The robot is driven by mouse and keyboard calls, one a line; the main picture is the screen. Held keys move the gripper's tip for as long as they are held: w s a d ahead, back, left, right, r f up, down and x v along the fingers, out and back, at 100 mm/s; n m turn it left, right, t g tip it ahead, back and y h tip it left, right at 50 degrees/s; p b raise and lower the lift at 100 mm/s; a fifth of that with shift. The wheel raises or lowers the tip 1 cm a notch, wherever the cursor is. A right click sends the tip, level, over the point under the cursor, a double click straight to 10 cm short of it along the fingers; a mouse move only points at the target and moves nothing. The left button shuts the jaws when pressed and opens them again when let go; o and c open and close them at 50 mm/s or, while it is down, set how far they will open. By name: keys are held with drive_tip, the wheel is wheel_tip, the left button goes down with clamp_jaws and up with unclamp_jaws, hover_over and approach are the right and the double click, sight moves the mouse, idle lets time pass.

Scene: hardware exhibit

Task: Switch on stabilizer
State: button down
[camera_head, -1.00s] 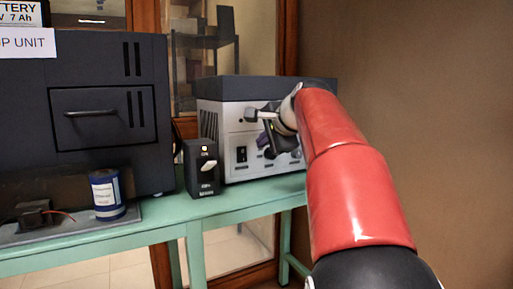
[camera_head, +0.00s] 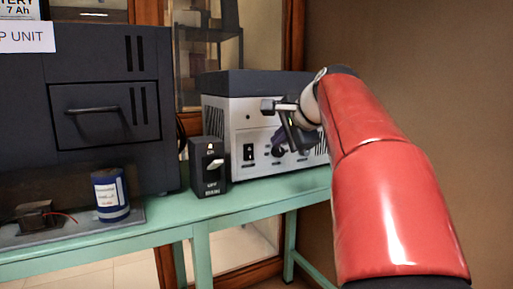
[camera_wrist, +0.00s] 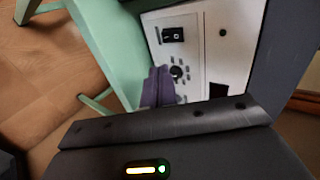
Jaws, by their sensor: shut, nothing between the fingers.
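A white-fronted unit with a dark top (camera_head: 265,112) stands on the green bench. Its front has a black rocker switch (camera_head: 249,152) and a dark knob (camera_head: 278,151). The wrist view also shows this rocker switch (camera_wrist: 173,35) and the knob (camera_wrist: 177,72). A small black box (camera_head: 207,166) with a light-coloured lever stands just left of the unit. I cannot read which one is labelled stabilizer. My gripper (camera_head: 300,140) is in front of the white panel, right of the rocker switch. Its purple fingers (camera_wrist: 158,88) are shut and empty, near the knob; contact is unclear.
A large dark cabinet (camera_head: 150,120) with a handle fills the left. A blue labelled can (camera_head: 110,196) stands in front of it. The green bench (camera_head: 265,196) has a narrow clear strip at its front. A brown wall (camera_head: 410,70) is at right.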

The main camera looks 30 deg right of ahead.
idle(0.3)
approach(251, 157)
drive_tip(key=f+x, duration=0.1)
drive_tip(key=x, duration=0.4)
drive_tip(key=shift+w+f, duration=0.15)
drive_tip(key=shift+w, duration=0.45)
drive_tip(key=shift+b, duration=0.3)
drive_tip(key=shift+w+f+t+b, duration=0.15)
drive_tip(key=shift+f+t+b, duration=0.35)
drive_tip(key=shift+b, duration=0.7)
drive_tip(key=shift+r+p, duration=0.3)
drive_tip(key=shift+p, duration=0.1)
drive_tip(key=shift+r, duration=0.1)
